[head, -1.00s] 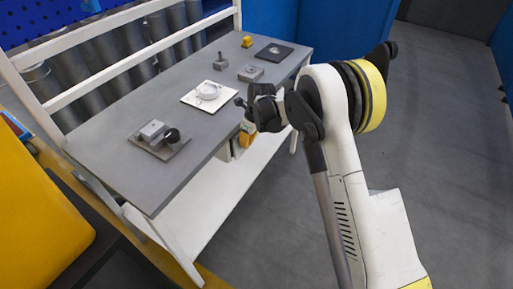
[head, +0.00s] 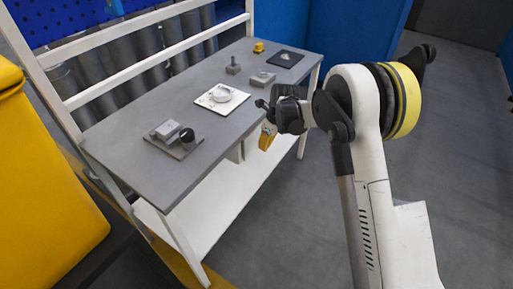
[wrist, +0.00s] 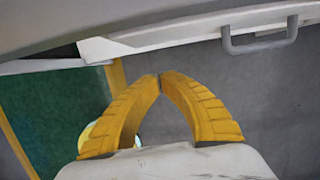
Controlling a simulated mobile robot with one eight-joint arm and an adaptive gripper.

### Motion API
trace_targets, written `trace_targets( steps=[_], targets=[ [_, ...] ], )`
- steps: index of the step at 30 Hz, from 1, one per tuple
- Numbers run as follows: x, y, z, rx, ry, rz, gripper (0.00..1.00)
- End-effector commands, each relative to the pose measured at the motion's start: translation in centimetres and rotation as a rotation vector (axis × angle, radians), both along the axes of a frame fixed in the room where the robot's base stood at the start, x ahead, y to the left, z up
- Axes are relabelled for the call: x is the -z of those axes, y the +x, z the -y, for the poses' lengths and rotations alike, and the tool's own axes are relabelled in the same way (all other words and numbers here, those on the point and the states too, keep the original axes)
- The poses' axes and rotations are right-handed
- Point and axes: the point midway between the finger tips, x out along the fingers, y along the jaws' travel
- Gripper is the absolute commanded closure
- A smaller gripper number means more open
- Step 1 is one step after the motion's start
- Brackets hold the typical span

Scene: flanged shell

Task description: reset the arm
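My gripper (head: 266,140) hangs beside the front edge of the grey workbench, in front of the white pad (head: 203,101), clear of the bench objects. In the wrist view its two yellow fingers (wrist: 160,78) curve together and their tips meet with nothing between them. On the white pad sits a pale round flanged part (head: 221,95). The arm is folded, with the elbow raised at the right of the head view.
The workbench (head: 125,150) also carries a grey plate with a block and dark ring (head: 186,137), a grey post (head: 233,66), a small block (head: 262,78), a black plate (head: 292,64) and a yellow piece (head: 258,46). A yellow cabinet (head: 45,190) stands left. Floor at right is clear.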

Motion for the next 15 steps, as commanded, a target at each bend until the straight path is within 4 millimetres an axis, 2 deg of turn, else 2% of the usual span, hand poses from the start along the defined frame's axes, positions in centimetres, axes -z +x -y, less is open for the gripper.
trace_targets(
  steps=[1,6,10,15],
  targets=[
    [-2.0,-0.2,0.4,0.002,0.000,0.000,1.00],
    [-5.3,-0.6,1.1,0.002,0.000,0.000,1.00],
    [-6.8,-0.8,1.5,0.001,-0.001,-0.001,1.00],
    [-7.4,-0.9,1.6,0.001,-0.001,-0.001,1.00]
  ],
)
